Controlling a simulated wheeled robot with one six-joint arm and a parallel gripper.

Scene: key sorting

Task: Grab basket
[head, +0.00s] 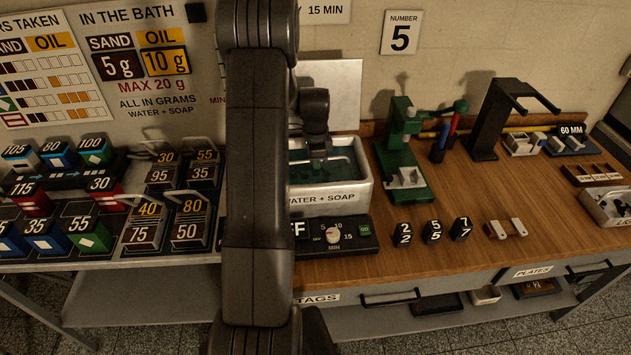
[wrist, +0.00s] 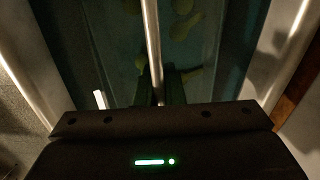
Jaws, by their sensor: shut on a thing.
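In the wrist view my gripper (wrist: 160,80) is shut on a thin metal bar, which looks like the handle of the basket (wrist: 152,35). Below it is dark teal water with several dull yellow pieces (wrist: 183,28); the basket's body is hard to make out. In the head view my gripper (head: 318,163) points down into the white tank (head: 335,197) marked WATER + SOAP. My own arm covers the tank's left part, and the basket cannot be made out there.
A timer box (head: 345,236) stands in front of the tank. A green press (head: 402,150) stands to its right and weight blocks (head: 190,232) to its left. A pale panel (head: 330,90) rises behind the tank.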

